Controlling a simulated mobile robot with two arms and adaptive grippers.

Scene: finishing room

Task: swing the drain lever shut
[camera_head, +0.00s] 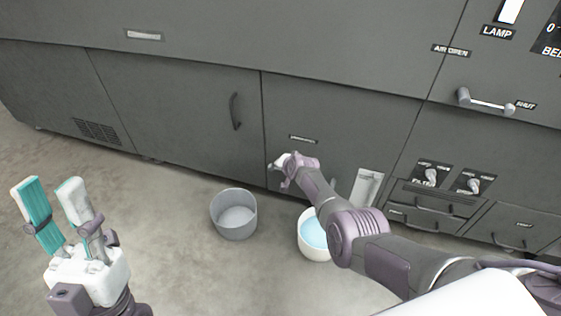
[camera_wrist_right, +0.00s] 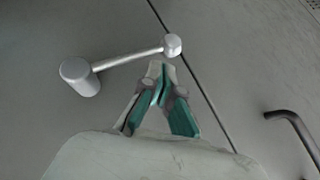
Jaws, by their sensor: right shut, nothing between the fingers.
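The drain lever shows in the right wrist view as a pale grey bar (camera_wrist_right: 128,60) on the dark cabinet front. Its round hub (camera_wrist_right: 79,76) is at the left and its knob (camera_wrist_right: 172,45) at the upper right, near a panel seam. My right gripper (camera_wrist_right: 158,72) is shut and empty, its tips just below the knob end of the bar; I cannot tell if they touch. In the head view my right gripper (camera_head: 284,164) is at the cabinet front and mostly hides the lever. My left gripper (camera_head: 49,184) is open and empty, over the floor at the left.
A grey bucket (camera_head: 234,228) and a white bucket (camera_head: 309,248) with blue liquid stand on the floor. Another lever (camera_head: 486,103) sits high at the right, by AIR OPEN and SHUT labels. A door handle (camera_head: 235,111) projects left of my right gripper.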

